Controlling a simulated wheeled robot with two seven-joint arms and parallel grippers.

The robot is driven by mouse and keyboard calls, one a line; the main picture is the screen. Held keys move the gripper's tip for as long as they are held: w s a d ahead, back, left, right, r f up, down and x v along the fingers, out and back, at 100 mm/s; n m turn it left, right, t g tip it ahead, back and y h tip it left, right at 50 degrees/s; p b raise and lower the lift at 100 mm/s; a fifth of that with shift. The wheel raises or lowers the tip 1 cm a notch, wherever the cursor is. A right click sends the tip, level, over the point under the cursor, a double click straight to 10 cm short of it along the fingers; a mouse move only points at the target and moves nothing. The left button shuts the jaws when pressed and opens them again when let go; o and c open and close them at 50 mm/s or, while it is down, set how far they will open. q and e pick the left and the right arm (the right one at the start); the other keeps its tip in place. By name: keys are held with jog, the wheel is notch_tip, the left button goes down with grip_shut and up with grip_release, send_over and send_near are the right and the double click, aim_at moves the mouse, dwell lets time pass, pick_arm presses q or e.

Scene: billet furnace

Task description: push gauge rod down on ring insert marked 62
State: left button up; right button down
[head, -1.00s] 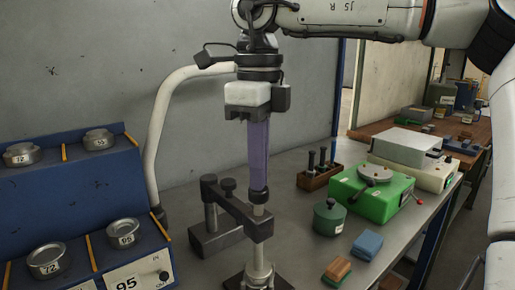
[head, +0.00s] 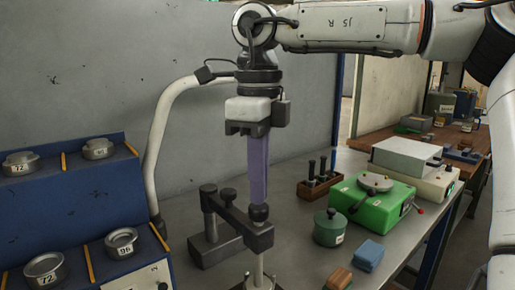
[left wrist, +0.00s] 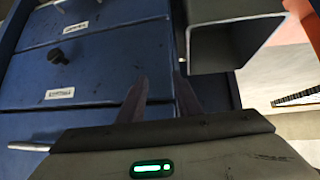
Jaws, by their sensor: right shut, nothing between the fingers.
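The knob sits close above the bracket arm. My right gripper (head: 258,202) points straight down, shut and empty, its purple fingertips at the top of the knob and seemingly touching it. My left gripper (left wrist: 160,88) is open and empty in the left wrist view, before blue drawers (left wrist: 95,70).
A blue rack (head: 70,195) at left holds several metal rings, some marked 72. A green pot (head: 328,228), a blue block (head: 367,250), a green device (head: 372,195) and a wooden holder (head: 319,187) stand right of the bracket. A white hose (head: 160,130) curves behind.

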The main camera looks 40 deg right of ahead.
jog(key=shift+r+p, duration=0.35)
jog(key=shift+r, duration=0.3)
jog(key=shift+r+p, duration=0.7)
notch_tip(320, 180, up, 4)
jog(key=p, duration=0.3)
jog(key=shift+f, duration=0.25)
